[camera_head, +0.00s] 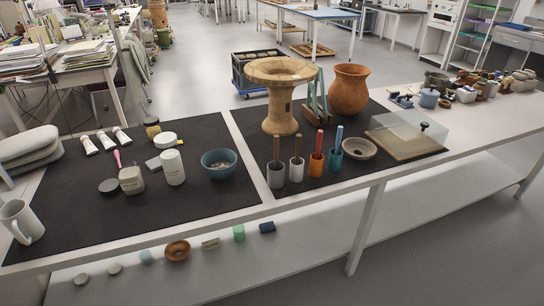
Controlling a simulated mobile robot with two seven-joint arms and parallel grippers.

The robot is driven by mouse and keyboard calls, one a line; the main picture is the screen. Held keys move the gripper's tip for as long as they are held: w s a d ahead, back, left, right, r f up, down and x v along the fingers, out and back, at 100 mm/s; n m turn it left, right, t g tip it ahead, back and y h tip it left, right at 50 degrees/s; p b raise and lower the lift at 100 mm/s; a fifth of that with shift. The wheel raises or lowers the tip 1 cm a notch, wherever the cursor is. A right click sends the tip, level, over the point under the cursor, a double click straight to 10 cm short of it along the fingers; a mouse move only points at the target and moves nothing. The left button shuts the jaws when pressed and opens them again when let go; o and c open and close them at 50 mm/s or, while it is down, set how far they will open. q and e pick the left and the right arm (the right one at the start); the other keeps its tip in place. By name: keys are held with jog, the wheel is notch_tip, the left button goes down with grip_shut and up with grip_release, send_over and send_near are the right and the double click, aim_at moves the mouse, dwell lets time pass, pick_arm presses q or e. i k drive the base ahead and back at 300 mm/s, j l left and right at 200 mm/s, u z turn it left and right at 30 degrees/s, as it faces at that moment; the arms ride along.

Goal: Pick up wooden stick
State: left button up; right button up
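Several small cups stand in a row on the right black mat, each with one upright or slightly tilted stick. A brown, wood-like stick (277,148) rises from the grey cup (276,176). A second brown stick (298,145) rises from the white cup (296,171). A darker reddish-brown stick (319,143) is in the orange cup (317,165). A blue stick (339,137) is in the teal cup (335,161). The lower ends of the sticks are hidden inside the cups. Neither of my grippers is in view.
Behind the cups stand a large tan pedestal vessel (280,112) and a terracotta jar (349,90). A shallow grey bowl (359,149) and a glass-covered board (408,135) lie to the right. A teal bowl (219,164) is left. Free mat lies around the cups' front.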

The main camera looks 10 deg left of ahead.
aim_at(298, 142)
jog(key=l+u, duration=0.1)
jog(key=u, duration=1)
jog(key=l+u, duration=0.9)
jog(key=k+l+u, duration=0.2)
jog(key=l, duration=0.15)
jog(key=k+l+u, duration=0.1)
jog(key=l+u, duration=0.15)
jog(key=l, duration=0.15)
